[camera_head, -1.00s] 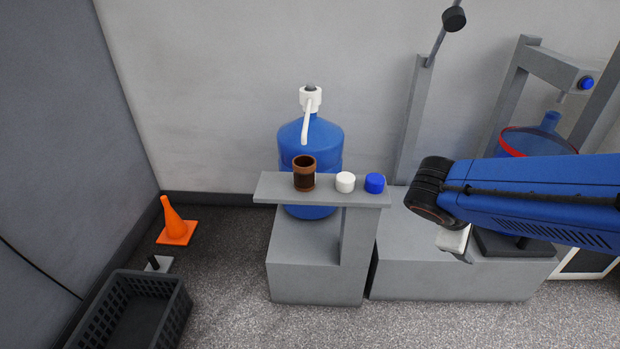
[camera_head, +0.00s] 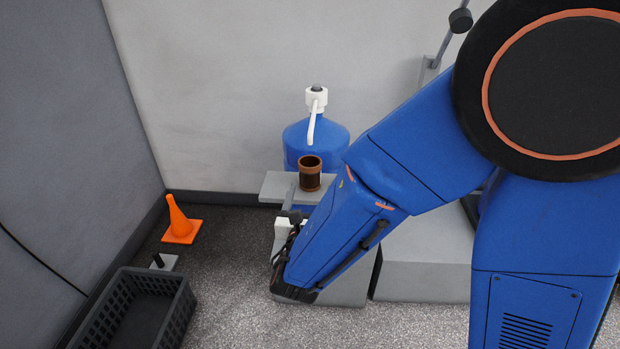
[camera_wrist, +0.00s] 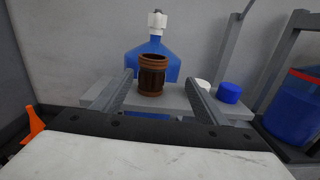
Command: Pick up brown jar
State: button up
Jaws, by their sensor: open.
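The brown jar (camera_head: 310,174) stands upright on the narrow grey shelf (camera_head: 277,187), its open mouth up. In the wrist view the jar (camera_wrist: 153,76) shows ahead, between the two fingers of my gripper (camera_wrist: 162,90) in the picture. The fingers are open and hold nothing. They look short of the jar, with no contact seen. In the head view my gripper (camera_head: 290,224) is at the shelf's near side, below and left of the jar, with its fingers partly hidden by my wrist.
A blue water bottle with a white pump (camera_head: 317,100) stands just behind the shelf. A white cap (camera_wrist: 203,85) and a blue cap (camera_wrist: 230,92) sit right of the jar. An orange cone (camera_head: 179,222) and a black crate (camera_head: 136,312) are on the floor at left.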

aim_at(310, 172)
jog(key=shift+y, duration=0.3)
jog(key=w, duration=1)
jog(key=shift+w+a+f, duration=0.15)
jog(key=shift+w+a, duration=0.15)
jog(key=shift+w, duration=3.3)
jog(key=c, duration=1.1)
jog(key=shift+r, duration=0.2)
jog(key=shift+c, duration=0.2)
